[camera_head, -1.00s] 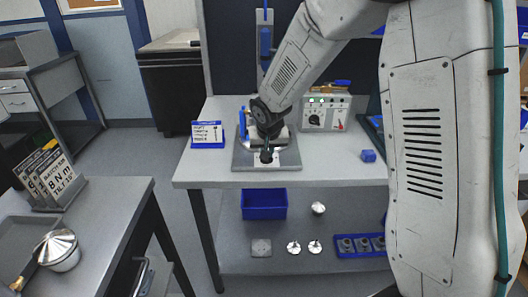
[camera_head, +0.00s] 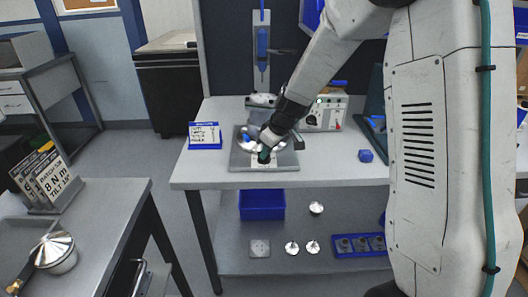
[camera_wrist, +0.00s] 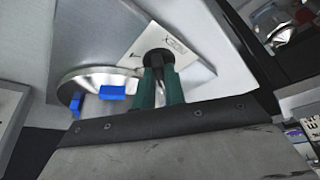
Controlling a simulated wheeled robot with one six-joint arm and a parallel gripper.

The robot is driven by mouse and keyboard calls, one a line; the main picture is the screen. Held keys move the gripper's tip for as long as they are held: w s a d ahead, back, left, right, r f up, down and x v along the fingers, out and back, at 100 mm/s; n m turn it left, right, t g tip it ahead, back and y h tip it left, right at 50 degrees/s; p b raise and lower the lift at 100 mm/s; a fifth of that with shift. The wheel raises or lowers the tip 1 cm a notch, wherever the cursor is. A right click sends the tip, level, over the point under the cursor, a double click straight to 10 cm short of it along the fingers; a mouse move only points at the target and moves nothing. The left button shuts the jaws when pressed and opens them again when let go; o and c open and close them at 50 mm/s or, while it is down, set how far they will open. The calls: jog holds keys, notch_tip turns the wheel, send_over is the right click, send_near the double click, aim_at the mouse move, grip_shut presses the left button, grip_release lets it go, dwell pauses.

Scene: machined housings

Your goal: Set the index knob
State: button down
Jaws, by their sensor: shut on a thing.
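The index knob (camera_wrist: 159,59) is a small dark round knob on a white marked plate (camera_wrist: 187,52) in the wrist view. My gripper (camera_wrist: 160,75) has two green fingers, and their tips are closed on the knob. In the head view my gripper (camera_head: 264,154) is at the front of a grey fixture plate (camera_head: 286,161) and hides most of the knob. A shiny round housing (camera_wrist: 92,78) with blue clamp pieces (camera_wrist: 112,90) sits beside the fingers. The knob's pointer and exact setting are too small to read.
A sign (camera_head: 205,134) stands left of the fixture on the workbench (camera_head: 345,173). A control box (camera_head: 326,113) stands behind it, and a blue block (camera_head: 366,156) lies to the right. A blue bin (camera_head: 262,204) and metal parts are on the lower shelf.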

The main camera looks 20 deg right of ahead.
jog(key=shift+w+d+r+n+g+y, duration=0.1)
jog(key=shift+d+n+g+y, duration=0.05)
jog(key=shift+n, duration=0.45)
jog(key=shift+w+d+n+g+y, duration=0.1)
jog(key=shift+n+g+y, duration=0.05)
jog(key=shift+n, duration=0.45)
jog(key=c, duration=1.5)
grip_release()
jog(key=shift+d, duration=0.15)
jog(key=shift+o, duration=0.2)
jog(key=shift+a, duration=0.2)
jog(key=v, duration=0.7)
jog(key=shift+r, duration=0.3)
jog(key=shift+d, duration=0.15)
